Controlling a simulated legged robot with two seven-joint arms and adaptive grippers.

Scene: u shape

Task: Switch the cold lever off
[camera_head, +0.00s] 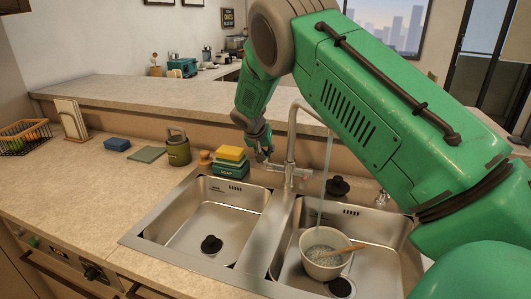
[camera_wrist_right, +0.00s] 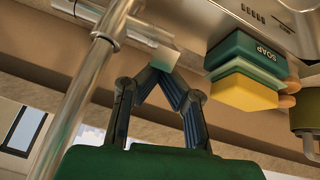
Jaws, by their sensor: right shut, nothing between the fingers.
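The silver faucet (camera_head: 291,148) stands behind the divider of the double sink, and a thin water stream (camera_head: 325,180) falls from its spout into a bowl. A short handle (camera_head: 276,168) sticks out left of the faucet base. In the right wrist view a metal lever (camera_wrist_right: 152,38) extends from the faucet post (camera_wrist_right: 85,90). My right gripper (camera_head: 264,156) is left of the faucet, beside that handle. In the wrist view its fingertips (camera_wrist_right: 155,72) are together and empty, close to the lever's end; I cannot tell whether they touch. My left gripper is not in view.
A speckled bowl (camera_head: 312,265) with a wooden utensil sits in the right basin. The left basin (camera_head: 205,215) holds only a black drain plug. A soap box with sponges (camera_head: 230,163) stands close to my right gripper. A green canister (camera_head: 178,148) is further left.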

